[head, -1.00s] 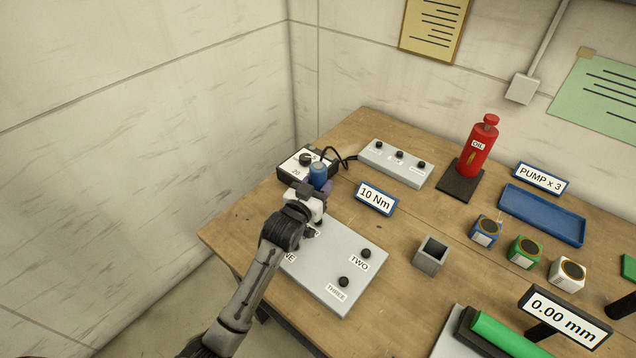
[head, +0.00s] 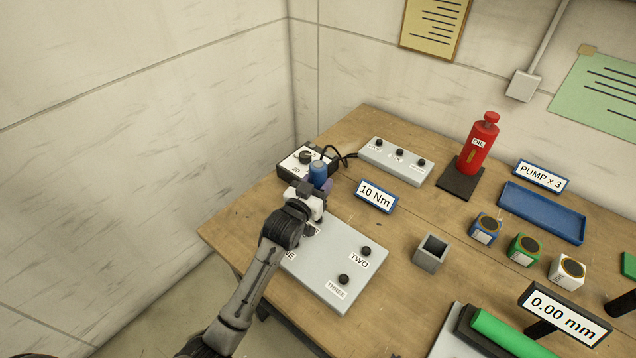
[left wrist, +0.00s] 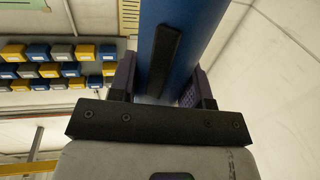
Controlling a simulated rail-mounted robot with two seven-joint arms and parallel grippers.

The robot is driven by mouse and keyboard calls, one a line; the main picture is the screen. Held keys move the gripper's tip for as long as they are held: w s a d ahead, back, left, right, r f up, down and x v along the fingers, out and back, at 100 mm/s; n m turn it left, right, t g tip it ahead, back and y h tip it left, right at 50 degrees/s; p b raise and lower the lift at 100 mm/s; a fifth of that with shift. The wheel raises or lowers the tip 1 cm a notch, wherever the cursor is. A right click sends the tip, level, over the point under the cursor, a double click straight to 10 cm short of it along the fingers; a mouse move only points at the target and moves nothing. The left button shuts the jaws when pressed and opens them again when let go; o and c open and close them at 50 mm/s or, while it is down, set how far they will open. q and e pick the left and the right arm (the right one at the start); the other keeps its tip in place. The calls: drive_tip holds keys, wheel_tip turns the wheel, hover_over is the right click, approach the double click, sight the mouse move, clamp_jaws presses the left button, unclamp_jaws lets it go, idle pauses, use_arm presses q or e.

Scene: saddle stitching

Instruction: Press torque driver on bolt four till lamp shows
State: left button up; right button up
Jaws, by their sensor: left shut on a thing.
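My left gripper (head: 316,189) is shut on the blue torque driver (head: 318,172), over the far left part of the grey bolt plate (head: 312,270). The driver also shows between the fingers in the left wrist view (left wrist: 170,50). Bolt two (head: 366,251) and bolt three (head: 343,280) show on the plate. The gripper and arm hide the spot of bolt four and the driver's tip, so I cannot tell whether the tip touches a bolt. A lit lamp cannot be made out. My right gripper is not in view.
A dial box (head: 296,160) stands just behind the driver, its cable running to a grey box with several knobs (head: 397,160). A 10 Nm sign (head: 376,197) stands right of the gripper. A grey open cup (head: 431,253) and a red oil bottle (head: 477,145) are farther right.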

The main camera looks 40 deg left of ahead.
sight(314, 173)
use_arm(q)
drive_tip(key=shift+f, duration=0.1)
idle(0.3)
drive_tip(key=shift+f, duration=0.2)
idle(0.6)
drive_tip(key=shift+f, duration=0.1)
idle(0.5)
drive_tip(key=shift+p, duration=0.3)
wheel_tip(314, 173, up, 3)
drive_tip(key=shift+f+p, duration=0.2)
drive_tip(key=shift+p, duration=1.05)
drive_tip(key=shift+r+p, duration=0.65)
wheel_tip(314, 173, up, 3)
drive_tip(key=p, duration=0.3)
drive_tip(key=shift+f, duration=0.1)
